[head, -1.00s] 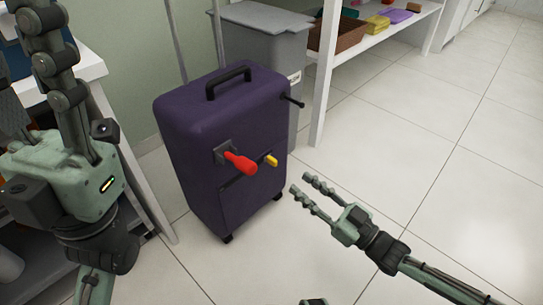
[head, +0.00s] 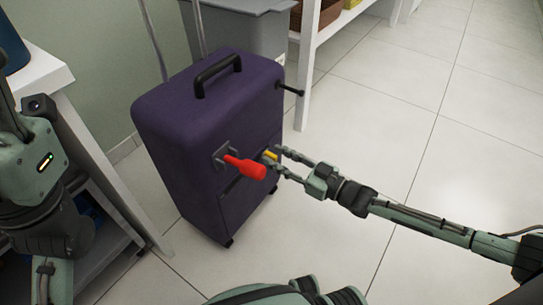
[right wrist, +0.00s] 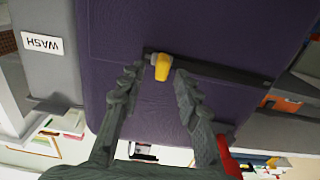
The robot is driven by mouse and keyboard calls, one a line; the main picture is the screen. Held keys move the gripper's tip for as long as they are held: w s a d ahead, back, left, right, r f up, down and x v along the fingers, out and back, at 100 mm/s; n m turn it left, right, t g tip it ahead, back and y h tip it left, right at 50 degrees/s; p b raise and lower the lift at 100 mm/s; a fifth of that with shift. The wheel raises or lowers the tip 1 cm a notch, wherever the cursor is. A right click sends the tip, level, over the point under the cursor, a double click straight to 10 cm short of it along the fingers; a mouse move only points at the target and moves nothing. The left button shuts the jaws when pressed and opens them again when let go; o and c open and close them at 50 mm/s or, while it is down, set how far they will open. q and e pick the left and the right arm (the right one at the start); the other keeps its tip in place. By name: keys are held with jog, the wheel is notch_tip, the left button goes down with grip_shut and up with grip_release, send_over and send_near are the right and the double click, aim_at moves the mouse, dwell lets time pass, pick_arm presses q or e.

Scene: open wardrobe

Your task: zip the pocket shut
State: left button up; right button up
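The purple suitcase (head: 180,120) stands upright on the floor, its pocket on the front. A yellow zip pull (head: 269,155) sits at one end of the dark zip strip; it also shows in the right wrist view (right wrist: 162,67), with the strip (right wrist: 220,72) running right. My right gripper (head: 278,161) is open at the pull. In the wrist view its fingertips (right wrist: 158,76) lie on either side of the pull, with gaps; no grip shows. My left gripper (head: 30,115) is at the left edge, partly cut off, its fingertips unclear.
A red handle (head: 246,167) sticks out from a plate on the suitcase front, close to the pull. A black peg (head: 291,91) juts from the right side. A grey bin (head: 245,40) and a white shelf (head: 310,60) stand behind. The tiled floor at right is clear.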

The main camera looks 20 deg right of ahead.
jog(key=shift+x, duration=1.1)
jog(key=shift+c, duration=0.3)
grip_shut()
